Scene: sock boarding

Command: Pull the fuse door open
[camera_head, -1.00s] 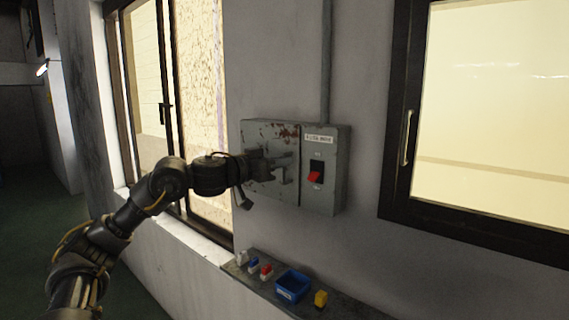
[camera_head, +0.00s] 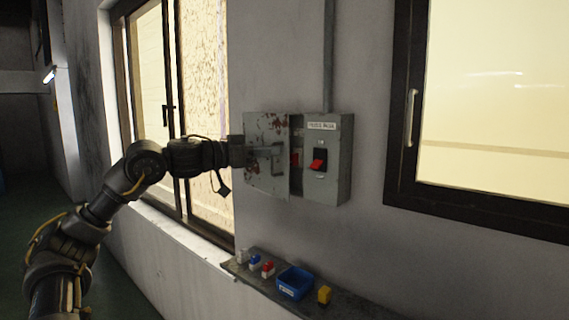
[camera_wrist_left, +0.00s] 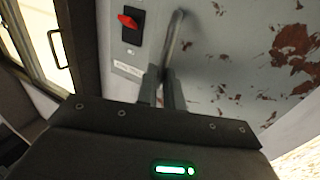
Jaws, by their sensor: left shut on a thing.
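The grey fuse door (camera_head: 266,180) with rust patches stands partly open on the wall box, in the head view. A dark gap with something red inside shows between the door's right edge and the switch panel (camera_head: 327,180). The door fills much of the left wrist view (camera_wrist_left: 245,60), with its bar handle (camera_wrist_left: 175,40). My left gripper (camera_head: 272,155) is shut on the door handle (camera_head: 279,162). In the left wrist view its fingers (camera_wrist_left: 162,88) close around the bar. My right gripper is in neither view.
A red switch (camera_head: 317,165) sits on the fixed panel. Below, a ledge (camera_head: 345,306) holds a blue bin (camera_head: 295,283), a yellow block (camera_head: 324,294) and several small fuse-like pieces (camera_head: 262,265). Windows flank the box, one with a dark frame (camera_head: 402,120).

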